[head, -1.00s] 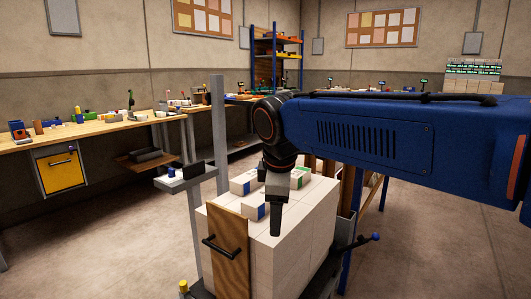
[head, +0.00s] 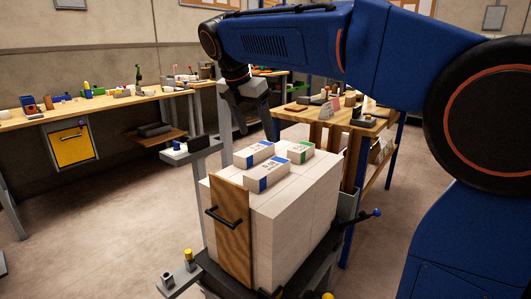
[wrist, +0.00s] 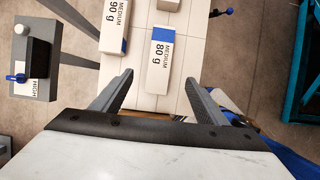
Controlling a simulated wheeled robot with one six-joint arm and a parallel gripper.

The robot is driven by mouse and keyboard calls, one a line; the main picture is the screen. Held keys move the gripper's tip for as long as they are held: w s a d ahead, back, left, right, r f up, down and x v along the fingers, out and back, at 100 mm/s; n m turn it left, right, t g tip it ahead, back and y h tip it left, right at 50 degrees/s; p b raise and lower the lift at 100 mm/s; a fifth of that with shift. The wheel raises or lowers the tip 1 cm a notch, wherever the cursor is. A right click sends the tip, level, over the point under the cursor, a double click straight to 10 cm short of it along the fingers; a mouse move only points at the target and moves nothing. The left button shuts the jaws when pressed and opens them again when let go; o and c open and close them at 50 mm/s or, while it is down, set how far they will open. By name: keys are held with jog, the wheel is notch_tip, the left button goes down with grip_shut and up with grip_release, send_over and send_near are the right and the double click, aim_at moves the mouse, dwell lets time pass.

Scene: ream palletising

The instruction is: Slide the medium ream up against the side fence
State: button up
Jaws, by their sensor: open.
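Two white reams with blue bands lie on the stack in the head view, one nearer (head: 268,173) and one behind it (head: 254,154). A white ream with a green band (head: 300,152) lies to their right. In the wrist view, a ream marked MEDIUM 80 g (wrist: 160,46) lies ahead of my fingers, and one marked MEDIUM 90 g (wrist: 113,27) lies to its left. My gripper (head: 257,134) is open and empty above the far side of the stack. It also shows in the wrist view (wrist: 159,80), apart from the reams. I cannot tell which part is the side fence.
The stack of white blocks (head: 295,215) has a wooden board with a black handle (head: 230,228) at its front. A grey post (head: 225,125) and a small grey stand (head: 190,148) rise at its left. A wooden table (head: 345,118) stands behind right.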

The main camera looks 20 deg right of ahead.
aim_at(255, 174)
jog(key=x, duration=1.6)
jog(key=shift+s+a+f, duration=0.1)
jog(key=shift+s, duration=0.05)
jog(key=c, duration=1.4)
jog(key=shift+c, duration=0.2)
jog(key=shift+a, duration=0.15)
jog(key=shift+s+a, duration=0.95)
jog(key=shift+a, duration=0.3)
jog(key=shift+s+a, duration=0.95)
jog(key=shift+a, duration=0.3)
jog(key=o, duration=1.4)
jog(key=shift+o, duration=0.2)
